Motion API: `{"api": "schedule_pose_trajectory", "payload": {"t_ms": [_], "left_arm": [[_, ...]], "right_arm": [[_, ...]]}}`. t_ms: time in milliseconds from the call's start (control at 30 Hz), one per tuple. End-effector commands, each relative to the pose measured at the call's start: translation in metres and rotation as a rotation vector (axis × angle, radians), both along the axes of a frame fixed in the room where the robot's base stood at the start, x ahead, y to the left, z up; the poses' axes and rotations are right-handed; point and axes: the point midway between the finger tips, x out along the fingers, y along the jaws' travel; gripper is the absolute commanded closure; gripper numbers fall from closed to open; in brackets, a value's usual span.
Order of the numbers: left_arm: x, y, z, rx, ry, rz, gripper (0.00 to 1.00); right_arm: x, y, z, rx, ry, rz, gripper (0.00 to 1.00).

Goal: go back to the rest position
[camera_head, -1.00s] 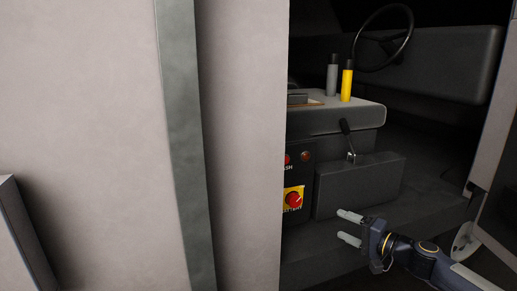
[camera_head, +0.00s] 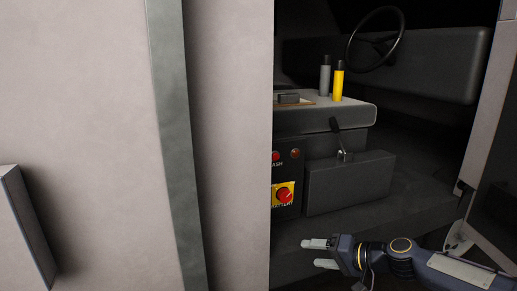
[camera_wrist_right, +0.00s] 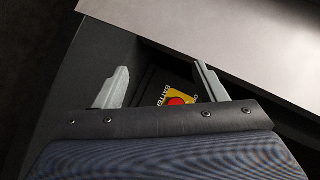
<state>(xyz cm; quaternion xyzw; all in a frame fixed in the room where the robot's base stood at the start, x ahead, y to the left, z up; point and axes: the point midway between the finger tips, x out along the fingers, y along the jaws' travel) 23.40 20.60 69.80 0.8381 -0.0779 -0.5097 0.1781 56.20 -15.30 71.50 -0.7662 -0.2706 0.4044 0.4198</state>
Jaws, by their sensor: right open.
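My right gripper (camera_head: 318,254) is open and empty at the bottom of the head view, its fingers pointing left. It is below and right of a red rotary switch on a yellow plate (camera_head: 284,194), apart from it. In the right wrist view the two fingers (camera_wrist_right: 158,88) stand wide apart, with the red and yellow switch (camera_wrist_right: 180,98) seen between them, beyond the fingertips. My left gripper does not show in the head view.
A dark vehicle cab holds a steering wheel (camera_head: 375,39), a yellow bottle (camera_head: 338,84), a grey bottle (camera_head: 324,76) and a lever (camera_head: 340,140). A pale wall (camera_head: 230,150) fills the left. A grey box (camera_head: 25,225) juts out at the lower left.

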Motion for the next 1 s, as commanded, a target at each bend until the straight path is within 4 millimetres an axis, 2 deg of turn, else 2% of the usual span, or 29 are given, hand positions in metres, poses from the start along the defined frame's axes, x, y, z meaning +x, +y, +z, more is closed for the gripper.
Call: {"api": "schedule_pose_trajectory", "payload": {"t_ms": [100,167,233,400,600,800,1000], "left_arm": [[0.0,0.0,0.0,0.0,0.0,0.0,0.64],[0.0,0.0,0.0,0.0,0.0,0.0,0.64],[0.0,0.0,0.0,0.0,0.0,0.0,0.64],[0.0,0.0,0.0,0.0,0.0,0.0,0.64],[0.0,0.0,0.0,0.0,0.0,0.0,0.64],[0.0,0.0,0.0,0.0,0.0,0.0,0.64],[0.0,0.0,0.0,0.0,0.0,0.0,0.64]], "right_arm": [[-0.033,0.018,-0.007,-0.155,0.024,0.073,0.35],[-0.053,0.022,-0.012,-0.241,0.042,0.104,0.35],[-0.082,0.022,-0.016,-0.359,0.064,0.133,0.35],[-0.158,-0.002,-0.014,-0.604,0.114,0.13,0.35],[-0.236,-0.034,-0.005,-0.721,0.141,0.045,0.35],[-0.287,-0.049,-0.007,-0.713,0.143,-0.017,0.35],[-0.323,-0.053,-0.016,-0.665,0.134,-0.048,0.35]]}}
